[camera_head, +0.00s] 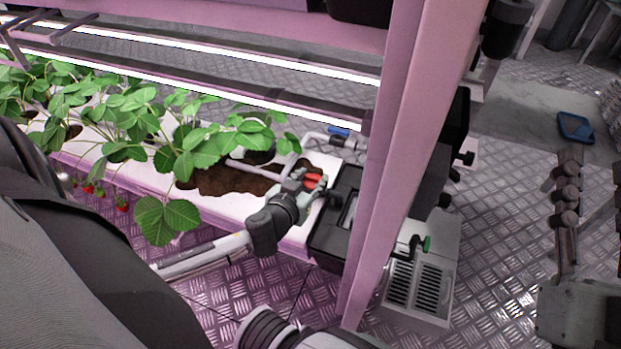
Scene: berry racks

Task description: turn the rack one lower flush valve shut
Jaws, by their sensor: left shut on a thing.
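A red valve handle (313,180) sits at the right end of the white planting trough, beside a black box. My left gripper (304,184) reaches in from the left and is shut on the red handle. The gripper's fingers hide part of the handle and the valve body under it. A blue valve handle (338,131) sits on pale piping farther back. A green handle (427,243) is lower right, beyond the pink post. The picture does not label which one is the flush valve.
The white trough (228,207) holds leafy strawberry plants (185,130) and dark soil. A pink post (398,150) stands just right of the gripper. A black box (335,225) closes the trough's end. A blue tray (575,127) lies on the right.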

